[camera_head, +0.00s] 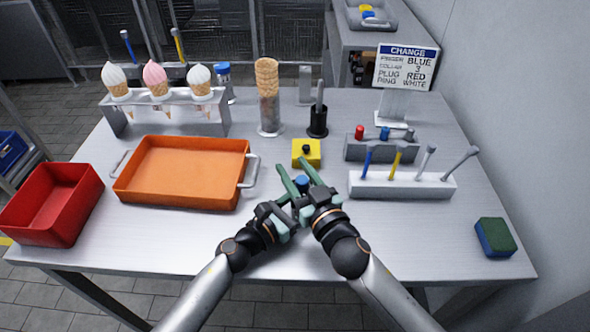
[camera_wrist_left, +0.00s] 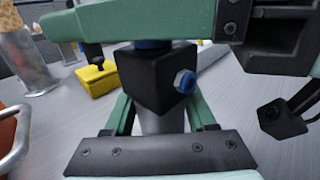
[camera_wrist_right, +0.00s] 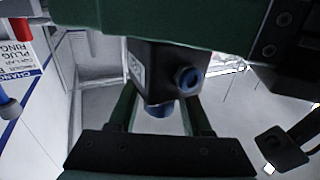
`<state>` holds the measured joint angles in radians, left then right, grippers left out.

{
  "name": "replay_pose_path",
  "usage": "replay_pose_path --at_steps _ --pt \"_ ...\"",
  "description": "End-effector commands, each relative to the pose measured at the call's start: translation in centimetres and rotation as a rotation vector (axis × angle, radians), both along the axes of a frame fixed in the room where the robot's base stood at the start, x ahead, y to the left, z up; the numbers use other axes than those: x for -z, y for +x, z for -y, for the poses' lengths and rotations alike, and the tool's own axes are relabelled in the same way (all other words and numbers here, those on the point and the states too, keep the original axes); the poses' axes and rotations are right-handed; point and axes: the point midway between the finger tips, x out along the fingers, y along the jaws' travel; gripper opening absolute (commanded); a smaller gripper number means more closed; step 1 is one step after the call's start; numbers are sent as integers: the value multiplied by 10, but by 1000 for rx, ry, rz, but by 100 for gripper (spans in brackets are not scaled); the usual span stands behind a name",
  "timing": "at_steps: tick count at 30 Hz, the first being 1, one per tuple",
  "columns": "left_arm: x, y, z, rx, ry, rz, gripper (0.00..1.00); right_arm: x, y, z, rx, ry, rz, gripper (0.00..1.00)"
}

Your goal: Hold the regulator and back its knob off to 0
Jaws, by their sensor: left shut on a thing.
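The regulator (camera_wrist_left: 158,80) is a small black block with a blue knob (camera_wrist_left: 185,81) on one side and more blue at its top. My left gripper (camera_head: 288,182) is shut on it above the table's front middle. The block also shows in the right wrist view (camera_wrist_right: 150,75), with a white label, a blue part at its side and another below. My right gripper (camera_head: 313,178) is close beside the left one. Its fingers appear apart, around the lower blue part, with gaps beside it. The right fingertips are partly hidden. The knob's setting cannot be read.
A yellow block (camera_head: 306,153) with a black knob stands just behind the grippers. An orange tray (camera_head: 182,202) and a red bin (camera_head: 48,232) lie left. A white tool rack (camera_head: 400,188) stands right. A sponge (camera_head: 495,237) lies far right. The front table strip is clear.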

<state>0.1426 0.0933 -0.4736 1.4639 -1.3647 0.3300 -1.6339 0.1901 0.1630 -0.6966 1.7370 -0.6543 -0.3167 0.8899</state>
Motion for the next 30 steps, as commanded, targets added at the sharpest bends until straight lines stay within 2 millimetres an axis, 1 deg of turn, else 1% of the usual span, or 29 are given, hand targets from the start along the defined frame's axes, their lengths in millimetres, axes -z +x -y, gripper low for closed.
replay_pose_path --at_steps 1,3,10,13,17,24,30 --pt "1 0 0 0 1 -2 0 1 0 0 0 0 -1 56" --pt "1 0 0 0 1 -2 0 1 0 0 0 -1 -2 63" --pt "1 0 0 0 1 -2 0 2 -1 0 0 -2 -4 63" --pt "1 0 0 -1 1 -2 0 2 -5 2 0 -1 -4 63" --pt "1 0 -1 -1 1 -2 0 3 -20 10 0 -2 -6 63" --pt "1 0 -1 -1 1 -2 0 2 -52 27 0 -1 -4 63" --pt "1 0 -1 -2 1 -2 0 2 -65 34 0 -1 -3 63"
